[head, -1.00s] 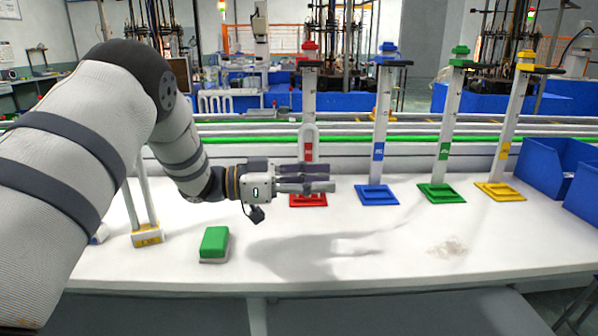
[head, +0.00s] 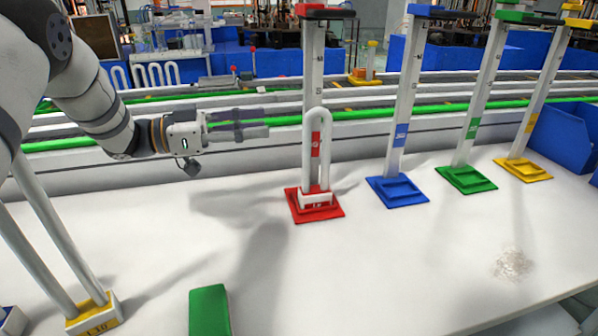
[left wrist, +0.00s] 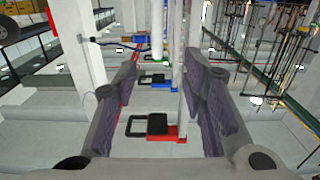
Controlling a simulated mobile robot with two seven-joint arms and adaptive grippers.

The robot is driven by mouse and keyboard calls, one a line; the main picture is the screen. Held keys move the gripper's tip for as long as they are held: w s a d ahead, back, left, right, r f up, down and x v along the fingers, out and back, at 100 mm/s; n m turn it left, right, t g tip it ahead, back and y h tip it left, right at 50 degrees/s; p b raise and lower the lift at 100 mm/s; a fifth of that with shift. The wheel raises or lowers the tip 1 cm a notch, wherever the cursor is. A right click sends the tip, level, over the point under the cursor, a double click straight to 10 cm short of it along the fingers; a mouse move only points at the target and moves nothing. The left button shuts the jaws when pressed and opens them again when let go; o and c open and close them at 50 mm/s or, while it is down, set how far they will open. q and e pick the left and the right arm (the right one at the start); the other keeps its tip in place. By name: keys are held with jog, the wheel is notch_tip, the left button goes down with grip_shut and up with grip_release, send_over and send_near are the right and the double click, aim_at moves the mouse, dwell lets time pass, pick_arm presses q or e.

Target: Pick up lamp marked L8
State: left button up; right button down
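Another U-shaped lamp (head: 52,225) with a yellow base, whose label looks like L10, stands at the front left, cut by the picture edge. My left gripper (head: 267,125) is left of the red-banded lamp, pointing right and apart from it. In the left wrist view its two fingers (left wrist: 163,100) are spread, with nothing gripped between them. My right gripper is out of view.
Blue (head: 405,105), green (head: 477,105) and yellow (head: 535,100) stands follow to the right, then blue bins (head: 562,140). A green-topped block (head: 209,308) lies at the front. Clear fragments (head: 513,263) lie front right. The white table's middle is clear.

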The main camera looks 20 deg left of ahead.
pick_arm(q)
send_near(318, 122)
jog(key=w+x, duration=0.1)
jog(key=x, duration=0.8)
jog(key=shift+w+d+f, duration=0.2)
jog(key=shift+w+d, duration=0.1)
grip_shut()
jog(key=shift+a+r, duration=0.1)
